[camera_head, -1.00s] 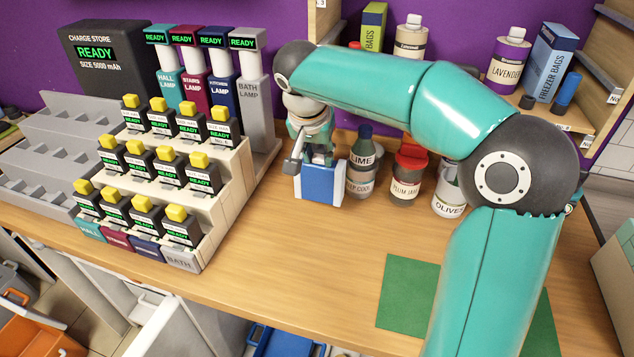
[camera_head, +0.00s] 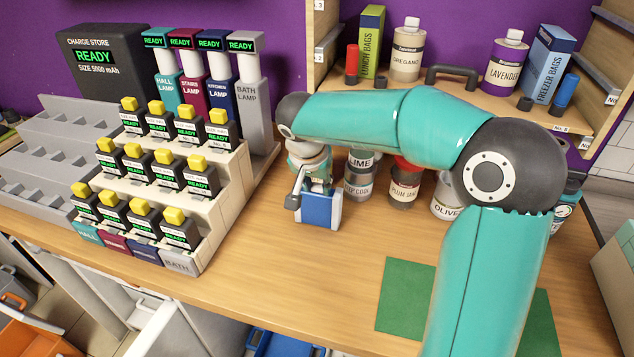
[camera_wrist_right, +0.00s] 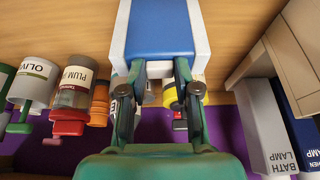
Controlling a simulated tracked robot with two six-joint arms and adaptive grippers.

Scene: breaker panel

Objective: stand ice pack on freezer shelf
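A blue block with white sides (camera_head: 321,211), which looks like the ice pack, is at the wooden counter in the middle of the head view. It also shows at the top of the right wrist view (camera_wrist_right: 160,32). I cannot tell whether the block's underside touches the counter. My left gripper is not in view. No freezer shelf can be clearly made out.
Jars, including plum jam (camera_head: 405,184) and olives (camera_head: 446,196), stand behind and right of the block. The stepped charging rack (camera_head: 213,221) is to the left. A wooden shelf (camera_head: 440,98) is behind. The counter's front is clear around a green mat (camera_head: 405,292).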

